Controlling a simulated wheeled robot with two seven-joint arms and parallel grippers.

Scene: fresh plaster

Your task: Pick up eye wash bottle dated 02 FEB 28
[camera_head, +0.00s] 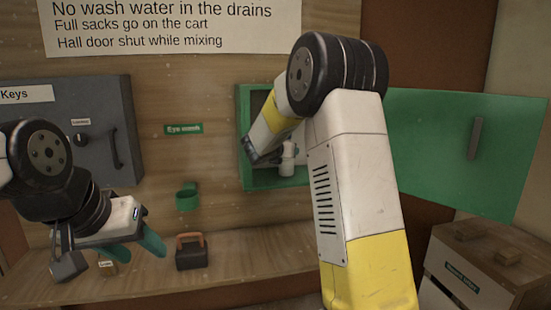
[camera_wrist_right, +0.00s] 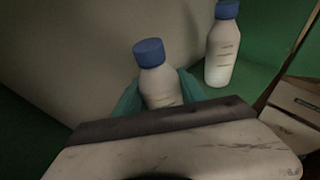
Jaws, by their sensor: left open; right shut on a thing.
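In the right wrist view a white bottle with a blue cap (camera_wrist_right: 155,72) sits between the teal fingers of my right gripper (camera_wrist_right: 160,92), which is shut on it. A second, similar bottle (camera_wrist_right: 222,48) stands upright to its right, apart from it. Marks on both labels are too small to read as dates. In the head view my right arm reaches into the open green cabinet (camera_head: 243,130) and hides much of its inside. One white bottle (camera_head: 288,160) shows there below the gripper; I cannot tell which one. My left gripper (camera_head: 133,248) is open and empty above the bench.
The green cabinet door (camera_head: 460,150) stands open to the right. A green ring holder (camera_head: 187,198) is on the wall under an "Eye wash" sign (camera_head: 184,129). A grey key cabinet (camera_head: 95,115) is at left.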

